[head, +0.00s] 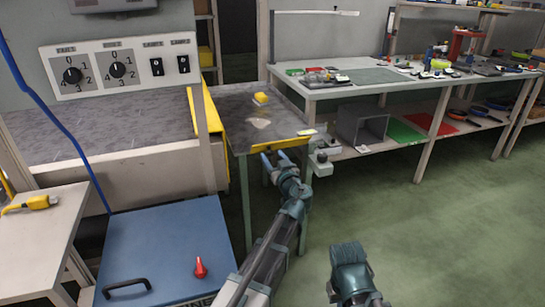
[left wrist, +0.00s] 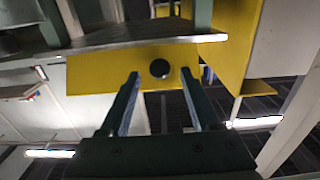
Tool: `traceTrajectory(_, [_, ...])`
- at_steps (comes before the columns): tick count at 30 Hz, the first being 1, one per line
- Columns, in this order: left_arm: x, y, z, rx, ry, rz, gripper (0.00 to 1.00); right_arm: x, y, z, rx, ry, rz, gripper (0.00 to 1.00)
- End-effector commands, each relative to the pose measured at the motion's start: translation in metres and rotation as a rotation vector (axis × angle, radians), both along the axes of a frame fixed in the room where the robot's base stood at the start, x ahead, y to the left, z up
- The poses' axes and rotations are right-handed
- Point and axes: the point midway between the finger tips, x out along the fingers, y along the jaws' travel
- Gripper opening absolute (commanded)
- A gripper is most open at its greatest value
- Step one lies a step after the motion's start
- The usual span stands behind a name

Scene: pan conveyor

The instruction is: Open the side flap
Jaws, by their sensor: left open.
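A yellow panel, which I take to be the side flap (left wrist: 100,72), lies along the edge of a small grey table in the left wrist view. It has a round black knob or hole (left wrist: 160,69) in its middle. In the head view the flap shows as a thin yellow strip (head: 284,144) at the table's front edge. My left gripper (head: 275,156) is open and empty just in front of that strip. In the left wrist view its fingertips (left wrist: 160,75) appear on either side of the black round part; contact cannot be told.
The small table (head: 235,105) bears a yellow object (head: 261,98) and a pale patch. A control panel (head: 120,65) stands behind at left. A blue-topped cabinet (head: 165,245) with a red knob is front left. A long workbench (head: 345,88) is at right; the green floor before it is clear.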

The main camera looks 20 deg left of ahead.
Motion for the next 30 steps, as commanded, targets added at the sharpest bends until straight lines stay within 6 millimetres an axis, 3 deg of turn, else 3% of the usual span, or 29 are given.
traceTrajectory(14, [0.0096, 0.0069, 0.0, 0.0, 0.0, 0.0, 0.63, 0.0, 0.0, 0.0, 0.0, 0.0, 0.0, 0.0])
traceTrajectory(25, [0.0094, 0.0066, 0.0, 0.0, 0.0, 0.0, 0.0, 0.0, 0.0, 0.0, 0.0, 0.0, 0.0, 0.0])
traceTrajectory(30, [0.0094, 0.0066, 0.0, 0.0, 0.0, 0.0, 0.0, 0.0, 0.0, 0.0, 0.0, 0.0, 0.0, 0.0])
